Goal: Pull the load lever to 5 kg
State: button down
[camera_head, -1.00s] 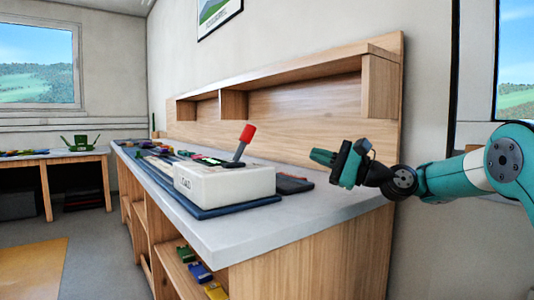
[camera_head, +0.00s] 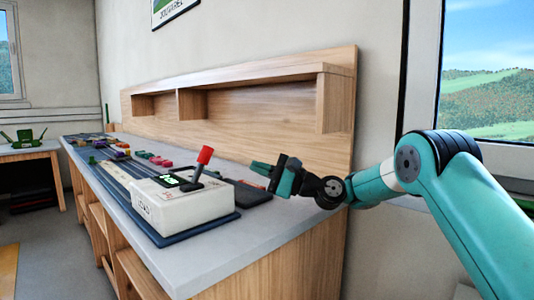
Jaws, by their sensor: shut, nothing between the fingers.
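The load lever (camera_head: 205,156) has a red grip on a grey shaft. It rises from the top of a white box (camera_head: 190,208) and tilts to the right. The box has a label on its front that seems to read LOAD, and a small green-lit display (camera_head: 168,177) whose reading is too small to make out. My gripper (camera_head: 262,169) is to the right of the lever, a little lower in the picture and apart from it. It is shut and empty, pointing left towards the lever.
The box stands on a dark blue mat (camera_head: 228,219) on a grey worktop (camera_head: 208,251). A dark flat item (camera_head: 250,195) lies right of the box. Several small coloured things lie further back. A wooden shelf (camera_head: 236,82) backs the worktop. The front right corner is clear.

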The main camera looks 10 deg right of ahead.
jog(key=r+p, duration=0.1)
notch_tip(320, 180, up, 2)
jog(key=p, duration=0.4)
send_over(225, 185)
jog(key=d, duration=0.1)
jog(key=shift+w+d, duration=0.15)
jog(key=shift+w, duration=0.1)
jog(key=shift+s+a+r, duration=0.15)
jog(key=shift+a+r, duration=0.1)
jog(key=shift+a, duration=0.3)
jog(key=shift+a+r, duration=0.1)
